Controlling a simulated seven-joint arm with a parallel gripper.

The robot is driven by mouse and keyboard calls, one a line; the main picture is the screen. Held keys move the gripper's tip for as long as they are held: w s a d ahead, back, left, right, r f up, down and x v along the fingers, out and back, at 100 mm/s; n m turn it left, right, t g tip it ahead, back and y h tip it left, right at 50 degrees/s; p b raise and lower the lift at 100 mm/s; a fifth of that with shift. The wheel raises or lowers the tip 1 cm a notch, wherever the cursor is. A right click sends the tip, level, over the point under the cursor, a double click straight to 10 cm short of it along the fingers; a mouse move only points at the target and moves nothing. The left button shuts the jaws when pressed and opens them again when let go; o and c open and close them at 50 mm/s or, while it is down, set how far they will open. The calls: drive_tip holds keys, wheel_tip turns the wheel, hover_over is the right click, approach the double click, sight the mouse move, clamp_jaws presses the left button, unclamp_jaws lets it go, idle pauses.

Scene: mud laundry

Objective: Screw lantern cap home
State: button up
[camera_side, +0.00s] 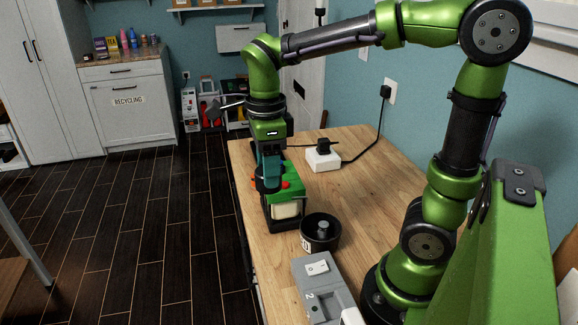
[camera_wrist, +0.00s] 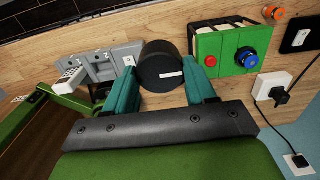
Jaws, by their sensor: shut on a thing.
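My gripper (camera_side: 270,186) points down over the left part of the table. In the wrist view, its two teal fingers (camera_wrist: 171,68) close on the sides of a dark round piece with a white mark, which looks like the lantern cap (camera_wrist: 158,72). In the side view the grip is hard to make out against the green and black unit. A black round holder (camera_side: 320,233) with a grey post and a pale label stands in front of that unit. I cannot tell which thing is the lantern, or whether the cap touches anything below.
The green unit (camera_wrist: 237,42) with red and blue knobs is beside the cap. An orange button (camera_wrist: 274,12) lies past it. A grey switch box (camera_side: 322,290) stands at the front. A white socket block (camera_side: 322,160) with a black plug sits behind.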

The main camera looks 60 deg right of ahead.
wheel_tip(320, 180, up, 7)
drive_tip(key=shift+w+d+f, duration=0.1)
drive_tip(key=shift+d, duration=0.05)
drive_tip(key=w+d+m, duration=0.3)
drive_tip(key=w+d, duration=0.1)
drive_tip(key=d, duration=0.4)
drive_tip(key=w+d+m, duration=0.3)
drive_tip(key=d, duration=0.4)
drive_tip(key=shift+a+f, duration=0.15)
drive_tip(key=shift+f, duration=5.05)
drive_tip(key=shift+f, duration=0.1)
drive_tip(key=shift+f, duration=0.6)
drive_tip(key=shift+f, duration=0.95)
